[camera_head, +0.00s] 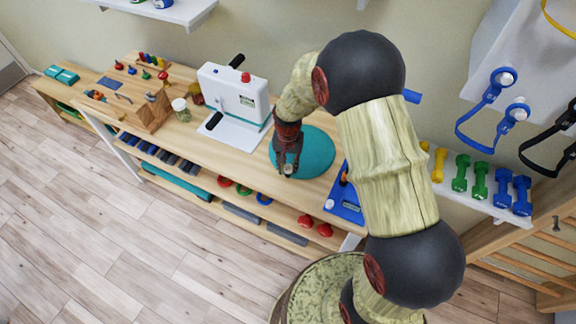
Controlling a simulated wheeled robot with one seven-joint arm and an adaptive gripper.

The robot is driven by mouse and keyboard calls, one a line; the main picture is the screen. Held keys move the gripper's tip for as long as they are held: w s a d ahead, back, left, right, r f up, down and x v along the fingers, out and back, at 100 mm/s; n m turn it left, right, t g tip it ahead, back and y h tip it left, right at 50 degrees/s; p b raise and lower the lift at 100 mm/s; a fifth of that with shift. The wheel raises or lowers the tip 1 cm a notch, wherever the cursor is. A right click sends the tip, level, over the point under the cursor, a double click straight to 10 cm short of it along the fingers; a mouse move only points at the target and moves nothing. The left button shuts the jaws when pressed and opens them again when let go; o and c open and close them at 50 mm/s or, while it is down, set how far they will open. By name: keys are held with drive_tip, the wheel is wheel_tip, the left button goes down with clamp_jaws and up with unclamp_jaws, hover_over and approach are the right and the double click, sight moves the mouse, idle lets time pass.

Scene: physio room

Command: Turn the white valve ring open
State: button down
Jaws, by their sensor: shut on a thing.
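My gripper (288,166) points down over the front left part of a round teal mat (317,152) on the wooden bench. Its dark reddish fingers are shut on a small pale thing (288,169), which looks like the white valve ring. The fingers cover most of it, so its shape and how far it is turned cannot be told. It is low, close to the mat's surface.
A white machine (236,97) with a black lever stands left of the mat. A blue tray (346,203) lies to the right. Coloured dumbbells (480,180) sit on the right shelf.

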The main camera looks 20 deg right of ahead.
drive_tip(key=shift+n, duration=0.4)
drive_tip(key=n+p, duration=0.1)
drive_tip(key=n, duration=0.3)
drive_tip(key=shift+n+p, duration=0.35)
drive_tip(key=shift+n, duration=0.05)
drive_tip(key=n+p, duration=0.1)
drive_tip(key=n, duration=0.4)
drive_tip(key=shift+d, duration=0.1)
drive_tip(key=c, duration=1.5)
unclamp_jaws()
drive_tip(key=shift+c, duration=0.2)
drive_tip(key=shift+o, duration=0.2)
